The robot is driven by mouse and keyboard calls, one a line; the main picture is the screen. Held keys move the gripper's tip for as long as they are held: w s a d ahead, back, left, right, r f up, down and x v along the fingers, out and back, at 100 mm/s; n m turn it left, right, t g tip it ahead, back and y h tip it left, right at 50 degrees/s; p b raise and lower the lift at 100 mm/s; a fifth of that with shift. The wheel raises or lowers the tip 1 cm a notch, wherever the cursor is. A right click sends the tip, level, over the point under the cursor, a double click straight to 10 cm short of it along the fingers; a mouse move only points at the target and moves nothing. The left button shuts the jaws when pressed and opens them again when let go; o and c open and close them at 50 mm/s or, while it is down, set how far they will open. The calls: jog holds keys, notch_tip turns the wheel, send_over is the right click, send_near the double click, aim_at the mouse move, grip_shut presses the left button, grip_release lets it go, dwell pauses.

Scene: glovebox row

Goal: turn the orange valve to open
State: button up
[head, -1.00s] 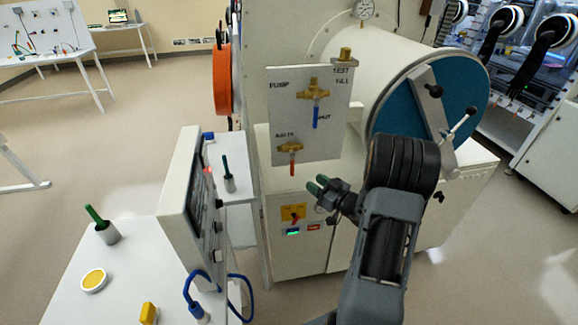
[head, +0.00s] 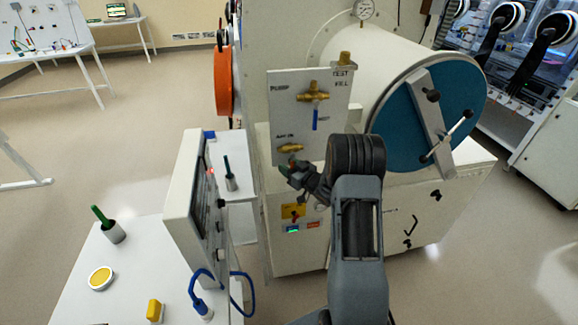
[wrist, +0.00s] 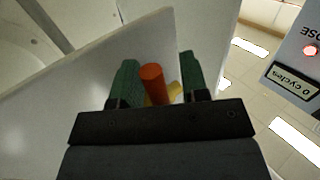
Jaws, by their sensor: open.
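The orange valve's brass body (head: 290,148) is mounted low on the white panel, under the AUX IN label. Its handle is mostly hidden by my gripper (head: 289,168) in the head view. In the wrist view the orange handle (wrist: 152,74) stands between the two green fingers of my gripper (wrist: 159,72), nearer the left finger. The fingers are open, with a gap showing on the right of the handle. Some brass shows behind it. Whether the left finger touches the handle is hard to tell.
A second brass valve (head: 313,97) with a blue handle (head: 315,118) sits above on the same panel (head: 280,110). The large chamber with a blue door (head: 400,115) is at the right. A white instrument box (head: 180,200) stands on the bench at the left.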

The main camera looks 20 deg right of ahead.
jog(key=shift+c, duration=0.3)
grip_shut()
dwell(0.3)
